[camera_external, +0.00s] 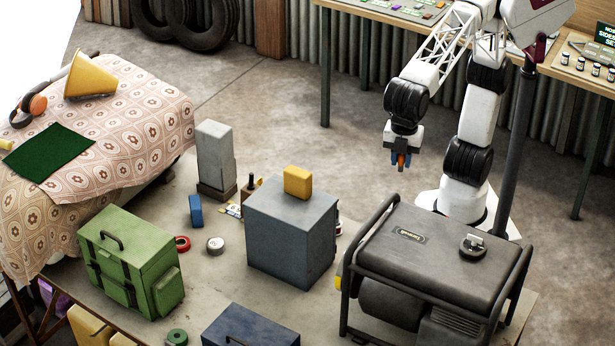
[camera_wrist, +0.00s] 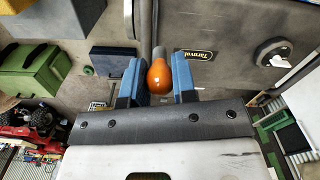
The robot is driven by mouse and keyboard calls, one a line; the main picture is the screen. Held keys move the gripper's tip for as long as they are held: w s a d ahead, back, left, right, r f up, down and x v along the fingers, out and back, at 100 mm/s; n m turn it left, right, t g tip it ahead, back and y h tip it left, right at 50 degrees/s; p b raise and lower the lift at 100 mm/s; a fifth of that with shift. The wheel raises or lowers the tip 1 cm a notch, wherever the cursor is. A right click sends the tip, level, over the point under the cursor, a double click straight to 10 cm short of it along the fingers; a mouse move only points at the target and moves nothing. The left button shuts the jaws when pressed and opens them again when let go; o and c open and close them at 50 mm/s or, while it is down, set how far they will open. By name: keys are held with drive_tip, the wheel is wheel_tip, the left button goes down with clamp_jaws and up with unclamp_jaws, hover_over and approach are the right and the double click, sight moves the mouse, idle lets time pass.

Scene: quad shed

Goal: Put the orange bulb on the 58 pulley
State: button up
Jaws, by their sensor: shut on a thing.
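My gripper (camera_external: 401,162) hangs fingers-down in the air behind the generator in the external view. In the wrist view its two blue fingers (camera_wrist: 157,80) are shut on the orange bulb (camera_wrist: 159,76), with the rounded orange end towards the camera. The bulb is a small orange spot between the fingers in the external view (camera_external: 400,160). A dark round piece with a pale top (camera_external: 473,245) lies on the right part of the generator top; it may be the 58 pulley, but no number is readable. It also shows in the wrist view (camera_wrist: 277,54), right of the bulb.
The dark generator (camera_external: 435,262) has a raised tubular frame around its top. A grey box (camera_external: 292,235) with a yellow block (camera_external: 297,182) on it stands left of it. A green case (camera_external: 131,262) is farther left. Most of the generator top is clear.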

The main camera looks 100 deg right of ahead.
drive_tip(key=w+d+r+m, duration=0.1)
drive_tip(key=w+d+m, duration=0.15)
drive_tip(key=w, duration=1.15)
drive_tip(key=m, duration=0.5)
hover_over(215, 243)
wheel_tip(215, 243, down, 33)
drive_tip(key=shift+f, duration=0.3)
drive_tip(key=shift+f, duration=0.1)
drive_tip(key=shift+f, duration=2.4)
drive_tip(key=shift+f, duration=2.5)
